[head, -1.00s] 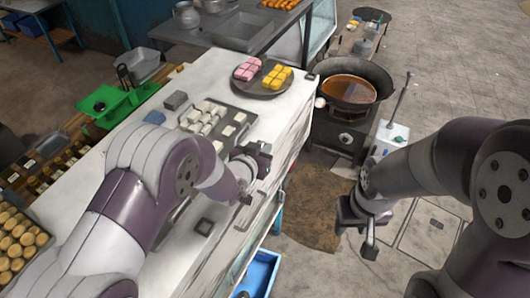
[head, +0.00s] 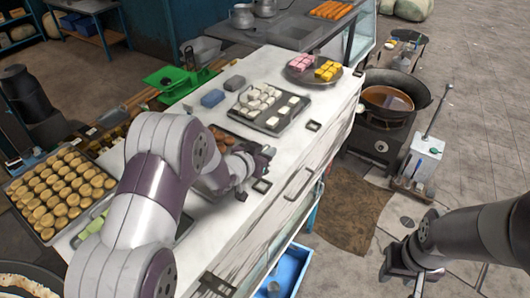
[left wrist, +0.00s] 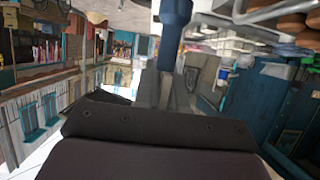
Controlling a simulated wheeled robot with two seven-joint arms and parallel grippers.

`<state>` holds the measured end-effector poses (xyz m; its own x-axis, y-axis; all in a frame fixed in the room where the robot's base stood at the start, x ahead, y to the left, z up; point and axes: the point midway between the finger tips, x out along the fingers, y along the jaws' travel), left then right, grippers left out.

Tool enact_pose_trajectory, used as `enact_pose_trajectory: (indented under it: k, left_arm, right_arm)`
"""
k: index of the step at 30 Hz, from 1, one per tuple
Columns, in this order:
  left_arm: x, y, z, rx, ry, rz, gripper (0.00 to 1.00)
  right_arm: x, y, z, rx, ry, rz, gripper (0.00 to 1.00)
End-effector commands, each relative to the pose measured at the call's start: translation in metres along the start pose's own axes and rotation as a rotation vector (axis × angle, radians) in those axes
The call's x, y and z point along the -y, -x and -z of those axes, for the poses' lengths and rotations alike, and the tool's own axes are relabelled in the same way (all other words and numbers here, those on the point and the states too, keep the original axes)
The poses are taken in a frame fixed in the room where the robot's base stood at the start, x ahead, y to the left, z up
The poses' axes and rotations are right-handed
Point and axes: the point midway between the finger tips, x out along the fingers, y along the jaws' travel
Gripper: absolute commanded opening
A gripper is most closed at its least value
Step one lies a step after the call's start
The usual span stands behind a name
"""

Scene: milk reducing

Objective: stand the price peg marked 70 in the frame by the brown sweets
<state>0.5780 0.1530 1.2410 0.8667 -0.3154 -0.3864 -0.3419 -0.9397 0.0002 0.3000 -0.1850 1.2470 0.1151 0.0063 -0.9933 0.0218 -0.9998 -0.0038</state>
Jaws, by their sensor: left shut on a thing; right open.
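A tray of brown sweets (head: 222,135) lies on the white counter, partly hidden behind my left arm. My left gripper (head: 264,155) is just above the counter beside the brown sweets, slightly beyond the frame. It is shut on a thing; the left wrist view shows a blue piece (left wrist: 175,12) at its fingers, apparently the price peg. No number can be read. My right gripper (head: 408,272) is open and empty at the lower right, away from the counter.
A plate of pink and yellow sweets (head: 316,80) stands at the far end. Blue (head: 213,98) and grey blocks (head: 235,82) lie behind the white sweets.

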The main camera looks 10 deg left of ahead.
Motion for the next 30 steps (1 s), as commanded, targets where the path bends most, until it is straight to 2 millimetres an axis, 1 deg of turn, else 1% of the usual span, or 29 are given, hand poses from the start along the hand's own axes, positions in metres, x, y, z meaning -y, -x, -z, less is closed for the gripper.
enact_pose_trajectory:
  k: [1, 15, 19, 30]
  left_arm:
    - [0.0, -0.003, -0.006, 0.0, 0.0, 0.0, 0.0]
    - [0.0, -0.021, -0.051, 0.0, 0.0, 0.001, 0.0]
    - [0.0, -0.023, -0.056, -0.001, -0.001, 0.001, 0.0]
    - [0.0, -0.023, -0.056, -0.001, 0.0, 0.001, 0.0]
  right_arm:
    - [0.0, -0.006, -0.001, 0.0, 0.0, 0.0, 0.43]
    - [0.0, -0.044, -0.006, 0.001, 0.0, 0.0, 0.43]
    - [0.0, -0.049, -0.006, 0.001, 0.0, 0.0, 0.43]
    - [0.0, -0.048, -0.006, 0.0, 0.0, 0.0, 0.43]
